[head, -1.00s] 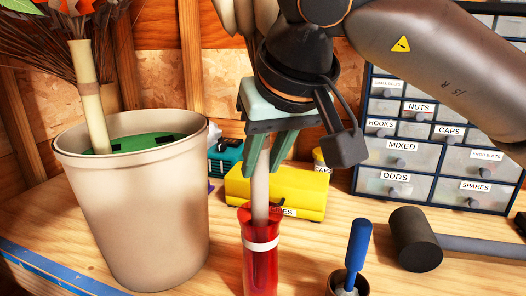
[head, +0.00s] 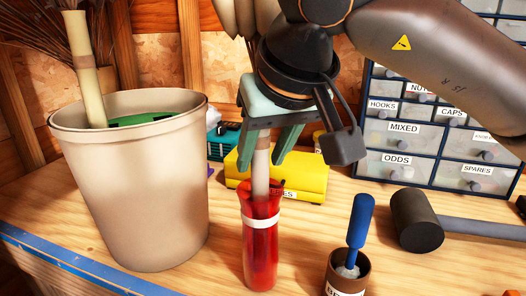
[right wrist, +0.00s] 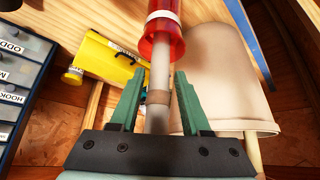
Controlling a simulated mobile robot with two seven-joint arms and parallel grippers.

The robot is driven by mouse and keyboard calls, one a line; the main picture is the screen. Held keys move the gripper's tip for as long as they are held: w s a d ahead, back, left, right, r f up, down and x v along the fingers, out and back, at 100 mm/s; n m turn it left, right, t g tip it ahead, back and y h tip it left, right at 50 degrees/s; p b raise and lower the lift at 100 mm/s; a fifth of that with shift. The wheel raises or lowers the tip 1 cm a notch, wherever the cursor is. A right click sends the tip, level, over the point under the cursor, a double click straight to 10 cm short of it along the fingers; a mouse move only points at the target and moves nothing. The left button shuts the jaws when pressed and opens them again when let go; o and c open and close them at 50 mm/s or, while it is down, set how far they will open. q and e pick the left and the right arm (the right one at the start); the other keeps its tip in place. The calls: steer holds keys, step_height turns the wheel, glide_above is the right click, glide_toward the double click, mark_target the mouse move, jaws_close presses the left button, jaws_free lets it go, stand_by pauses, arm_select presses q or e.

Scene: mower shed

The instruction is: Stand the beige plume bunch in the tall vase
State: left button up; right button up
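The tall red vase (head: 261,255) with a white band stands on the bench, and it also shows in the right wrist view (right wrist: 165,38). The pale stem (head: 261,180) of the beige plume bunch (head: 235,16) stands upright with its lower end inside the vase. The plumes are partly hidden behind my right arm. My right gripper (head: 267,160) is just above the rim, with its green fingers on either side of the stem. In the right wrist view, my right gripper (right wrist: 155,98) shows gaps between both fingers and the banded stem. My left gripper is out of view.
A large beige bucket (head: 135,200) with another thick stem (head: 84,70) stands left. A yellow box (head: 305,178) is behind the vase. A small pot (head: 347,275) with a blue-handled tool, a black mallet (head: 415,220) and a drawer cabinet (head: 405,145) are right.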

steer(key=shift+o, duration=1.1)
steer(key=shift+r, duration=0.1)
steer(key=p+v, duration=0.1)
steer(key=v, duration=1.1)
steer(key=shift+p, duration=0.3)
steer(key=shift+s+r, duration=0.1)
steer(key=shift+s, duration=0.1)
